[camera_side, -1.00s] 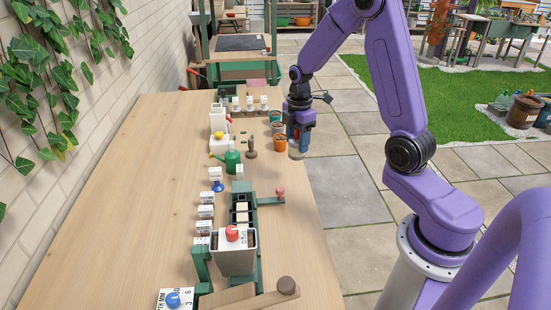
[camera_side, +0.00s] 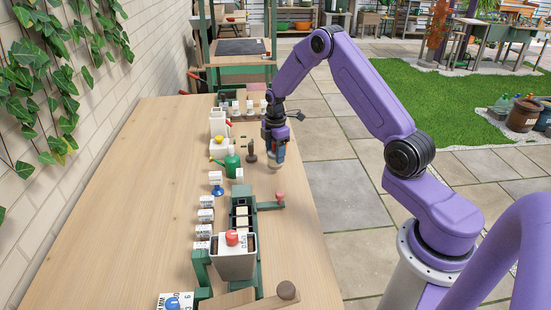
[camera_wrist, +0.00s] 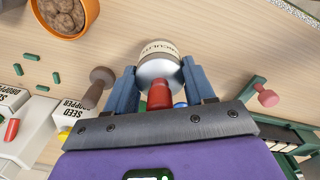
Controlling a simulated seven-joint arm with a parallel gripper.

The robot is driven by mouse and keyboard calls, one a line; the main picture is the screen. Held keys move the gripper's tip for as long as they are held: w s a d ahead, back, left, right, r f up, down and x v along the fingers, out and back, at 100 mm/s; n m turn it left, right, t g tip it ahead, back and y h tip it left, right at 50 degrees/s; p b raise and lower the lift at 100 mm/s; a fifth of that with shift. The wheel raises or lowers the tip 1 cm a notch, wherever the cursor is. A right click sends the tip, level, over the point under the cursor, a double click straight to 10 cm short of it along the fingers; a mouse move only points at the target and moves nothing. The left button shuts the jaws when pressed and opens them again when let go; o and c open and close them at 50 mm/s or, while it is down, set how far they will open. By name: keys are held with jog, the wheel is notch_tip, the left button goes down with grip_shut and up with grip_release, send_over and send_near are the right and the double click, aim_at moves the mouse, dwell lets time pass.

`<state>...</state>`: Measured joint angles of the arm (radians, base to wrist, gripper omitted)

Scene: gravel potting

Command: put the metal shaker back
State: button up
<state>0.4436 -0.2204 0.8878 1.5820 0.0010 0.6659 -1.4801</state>
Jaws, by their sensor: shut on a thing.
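The metal shaker (camera_wrist: 157,52), with a grey body and a cream lettered band, sits between the two blue fingers of my gripper (camera_wrist: 160,85) in the wrist view. A dark red piece (camera_wrist: 160,95) shows at its near end. In the side view my gripper (camera_side: 276,158) is over the right part of the bench, with the shaker's pale lower end (camera_side: 277,171) below the fingers. I cannot tell whether the shaker touches the bench.
A brown wooden tamper (camera_wrist: 97,88) stands just left of the gripper, and a filled orange pot (camera_wrist: 68,14) lies beyond. Seed dropper boxes (camera_wrist: 38,121) and green pellets are left. A pink-knobbed lever (camera_side: 280,197) is nearer the side camera. Bare bench (camera_side: 150,200) lies left.

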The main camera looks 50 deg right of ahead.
jog(key=shift+f, duration=1.3)
jog(key=shift+f, duration=0.1)
jog(key=o, duration=0.9)
